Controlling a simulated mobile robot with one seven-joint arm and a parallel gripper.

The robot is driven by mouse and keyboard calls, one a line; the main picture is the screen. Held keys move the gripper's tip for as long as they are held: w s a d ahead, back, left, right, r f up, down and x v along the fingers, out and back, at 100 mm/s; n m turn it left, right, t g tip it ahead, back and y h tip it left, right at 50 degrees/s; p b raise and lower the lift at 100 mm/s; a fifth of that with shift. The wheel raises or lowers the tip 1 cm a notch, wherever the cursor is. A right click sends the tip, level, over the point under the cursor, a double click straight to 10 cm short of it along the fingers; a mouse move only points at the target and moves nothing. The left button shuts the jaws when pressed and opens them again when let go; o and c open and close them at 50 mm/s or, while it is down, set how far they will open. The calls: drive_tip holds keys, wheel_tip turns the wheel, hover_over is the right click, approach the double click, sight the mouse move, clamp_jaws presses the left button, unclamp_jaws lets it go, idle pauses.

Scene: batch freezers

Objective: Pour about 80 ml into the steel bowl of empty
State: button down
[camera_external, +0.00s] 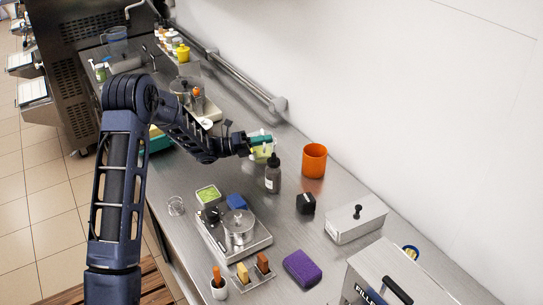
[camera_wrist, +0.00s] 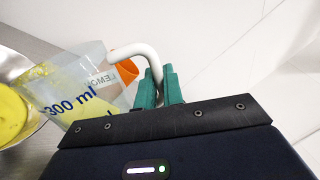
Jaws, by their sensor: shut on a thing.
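My gripper (camera_wrist: 160,88) has green fingers shut on the pale handle (camera_wrist: 135,52) of a clear measuring jug (camera_wrist: 75,75). The jug is marked "300 ml" and tilts left in the wrist view, with yellow inside. A steel bowl (camera_wrist: 18,62) with yellow contents (camera_wrist: 12,115) sits at the left edge of the wrist view, beside and partly behind the jug. Whether liquid is flowing cannot be told. In the external view my gripper (camera_external: 262,139) is over the counter with the jug (camera_external: 262,153), small and partly hidden. I cannot make out the bowl there.
A black block (camera_external: 305,203), a lidded steel box (camera_external: 356,218) and a purple sponge (camera_external: 302,268) lie nearer. A tray (camera_external: 258,246) holds a steel pot.

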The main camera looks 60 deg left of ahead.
sight(265, 157)
drive_tip(key=shift+s+d+m, duration=0.2)
drive_tip(key=shift+d+m, duration=0.15)
drive_tip(key=shift+m, duration=0.45)
drive_tip(key=shift+s+d+f+m+g, duration=0.15)
drive_tip(key=shift+d+f+m+g, duration=0.2)
drive_tip(key=shift+f+m, duration=0.5)
drive_tip(key=shift+r, duration=0.2)
drive_tip(key=shift+m, duration=0.25)
drive_tip(key=shift+s+d+f+m+h, duration=0.2)
drive_tip(key=shift+d+f+m+h, duration=0.2)
drive_tip(key=shift+m, duration=0.3)
drive_tip(key=d+r+m, duration=0.1)
drive_tip(key=s+d+r+m, duration=0.1)
drive_tip(key=r, duration=0.1)
drive_tip(key=d+r+m+g, duration=0.1)
drive_tip(key=r+m, duration=0.1)
drive_tip(key=shift+s+d+r, duration=0.1)
drive_tip(key=shift+s+r, duration=0.05)
drive_tip(key=shift+r, duration=0.1)
drive_tip(key=shift+s+d+m+g+b, duration=0.15)
drive_tip(key=shift+d+m, duration=0.2)
drive_tip(key=shift+m, duration=0.2)
drive_tip(key=shift+s+d+m+g+b, duration=0.15)
drive_tip(key=shift+d+m, duration=0.15)
drive_tip(key=shift+m, duration=0.25)
drive_tip(key=shift+s+d+f+m, duration=0.15)
drive_tip(key=shift+d+f+m, duration=0.15)
drive_tip(key=shift+m, duration=0.6)
